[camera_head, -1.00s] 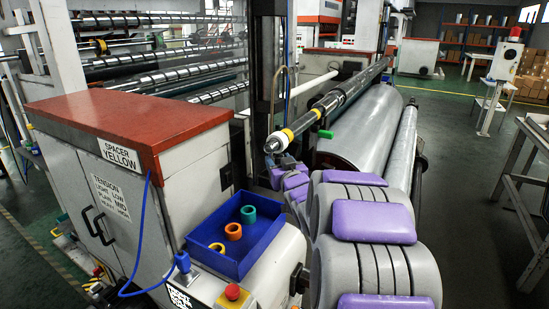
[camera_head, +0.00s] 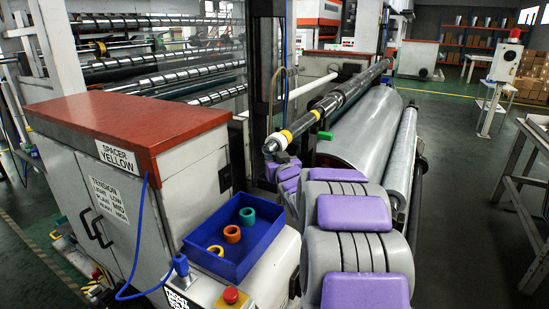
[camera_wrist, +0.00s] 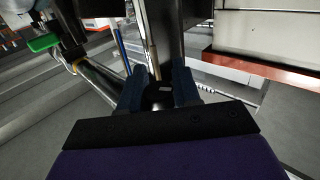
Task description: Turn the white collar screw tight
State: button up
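The white collar (camera_head: 273,143) sits near the free end of the dark roller shaft (camera_head: 345,93), just outboard of a yellow ring (camera_head: 287,135). Its screw is too small to make out in the head view. My gripper (camera_head: 284,160) is close under the shaft's end. In the wrist view my gripper's two blue fingers (camera_wrist: 159,88) stand apart, with a dark rounded piece between them. The shaft (camera_wrist: 100,78) runs in from the left and passes behind the left finger. I cannot tell whether the fingers touch the collar or its screw.
A blue tray (camera_head: 236,267) holds orange, teal and yellow rings on the cabinet at left. A red button (camera_head: 231,296) is in front of it. A large grey roll (camera_head: 360,130) lies under the shaft. Open floor is at right.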

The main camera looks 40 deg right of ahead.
grip_shut()
jog(key=shift+a+r+n+t+y+p, duration=0.15)
jog(key=shift+n+t+y+p, duration=0.55)
jog(key=shift+p, duration=2.1)
jog(key=shift+g+y, duration=0.3)
jog(key=shift+y, duration=0.2)
jog(key=shift+o, duration=2.3)
grip_release()
jog(key=b+v, duration=0.1)
jog(key=v, duration=1.6)
jog(key=shift+s+f, duration=0.15)
jog(key=shift+f, duration=0.1)
